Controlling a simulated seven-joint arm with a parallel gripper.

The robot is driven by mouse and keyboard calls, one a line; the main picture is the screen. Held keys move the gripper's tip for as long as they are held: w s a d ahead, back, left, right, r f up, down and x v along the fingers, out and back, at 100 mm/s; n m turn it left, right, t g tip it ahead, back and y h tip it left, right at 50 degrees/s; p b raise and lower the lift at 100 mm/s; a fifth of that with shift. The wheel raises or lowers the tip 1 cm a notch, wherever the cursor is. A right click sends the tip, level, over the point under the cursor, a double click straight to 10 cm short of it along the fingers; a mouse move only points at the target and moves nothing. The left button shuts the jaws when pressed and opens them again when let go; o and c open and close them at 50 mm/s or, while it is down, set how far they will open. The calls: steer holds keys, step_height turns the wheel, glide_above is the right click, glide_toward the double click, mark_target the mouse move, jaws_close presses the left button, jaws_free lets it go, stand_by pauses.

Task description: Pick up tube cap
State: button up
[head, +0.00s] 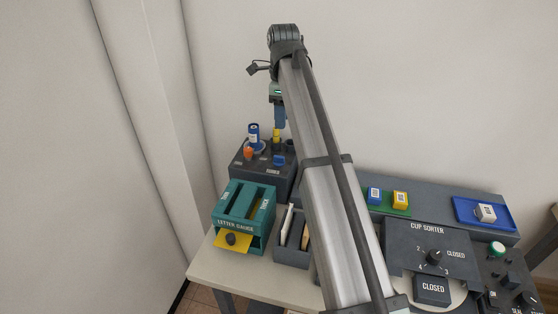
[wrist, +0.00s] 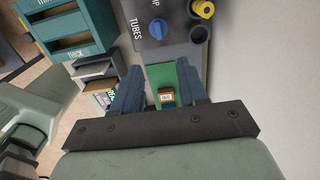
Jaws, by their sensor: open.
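A dark grey tube box (head: 245,172) labelled TUBES stands at the left rear of the table; part of it also shows in the wrist view (wrist: 180,40). A small blue cap-like piece (head: 279,160) sits on its top; it shows round and ridged in the wrist view (wrist: 158,28). An orange piece (head: 248,153), a blue tube with a white label (head: 254,133) and a yellow piece (head: 276,137) also stand there. I cannot tell for sure which is the tube cap.
A teal letter gauge (head: 236,208) with a yellow plate stands in front of the box. A grey holder with letters (head: 290,254) is beside it. A green tray (head: 388,209), blue tray (head: 466,212) and cup sorter panel (head: 408,243) lie right. A wall stands behind.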

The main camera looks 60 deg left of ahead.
glide_above(279, 156)
steer(key=f, duration=0.8)
steer(key=shift+w+d+f, duration=0.15)
steer(key=shift+d, duration=0.15)
steer(key=shift+s+a+f, duration=0.1)
steer(key=shift+a+f, duration=0.05)
steer(key=shift+f, duration=1.25)
steer(key=shift+s+a+f, duration=0.1)
steer(key=shift+f, duration=1.3)
steer(key=shift+c, duration=0.4)
jaws_close()
